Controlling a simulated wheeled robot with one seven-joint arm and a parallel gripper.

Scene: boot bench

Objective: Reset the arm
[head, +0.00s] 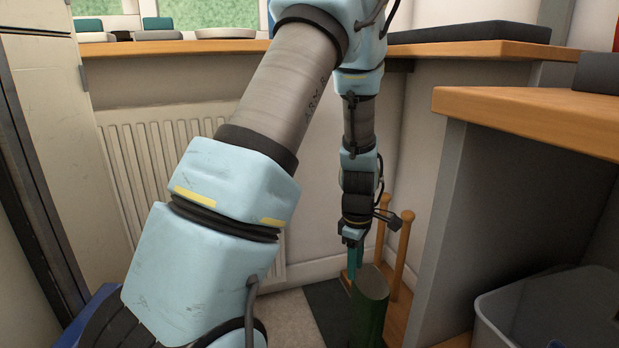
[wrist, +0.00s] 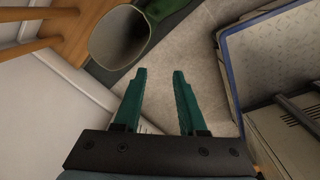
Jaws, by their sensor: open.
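My gripper (head: 355,262) points down at the end of my arm in the head view, just behind the top of a green boot (head: 369,308). In the wrist view my gripper (wrist: 160,74) shows two teal fingers spread apart with nothing between them. The boot also shows in the wrist view (wrist: 122,36), at the top left, with its round opening facing the camera. The fingertips appear apart from it. The boot's lower part is cut off in the head view.
Wooden pegs (head: 403,256) stand beside the boot. A wooden worktop (head: 540,118) on a grey side panel is at the right, with a grey bin (head: 488,318) below. A radiator (head: 165,150) is on the back wall. A dark mat (head: 326,312) lies on the floor.

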